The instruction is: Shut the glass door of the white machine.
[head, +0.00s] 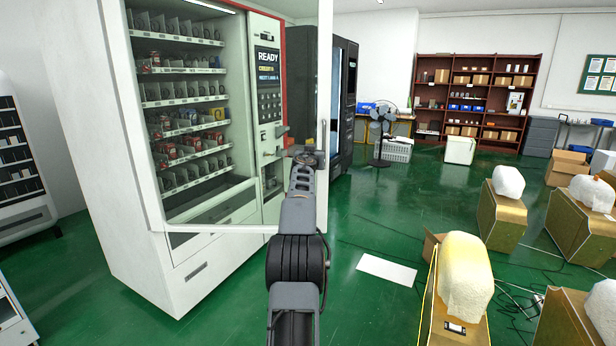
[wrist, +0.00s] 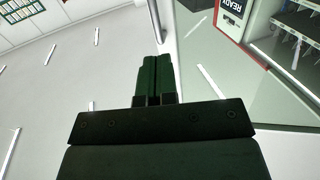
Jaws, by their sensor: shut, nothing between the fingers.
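The white machine (head: 160,275) stands at the left in the head view, with stocked shelves behind glass. Its glass door (head: 326,60) stands open, its free edge swung out to the right of the machine's front. A slim upright handle (head: 323,135) is on that edge. My gripper (head: 305,158) is in front of the door near this edge; its fingertips are hard to make out there. In the wrist view the fingers (wrist: 157,80) are together and empty, close to the pale door edge (wrist: 166,40). I cannot tell whether they touch it.
Boxes with pale wrapped tops (head: 465,275) stand at the right. A dark machine (head: 343,100) and a fan (head: 381,130) stand behind the door.

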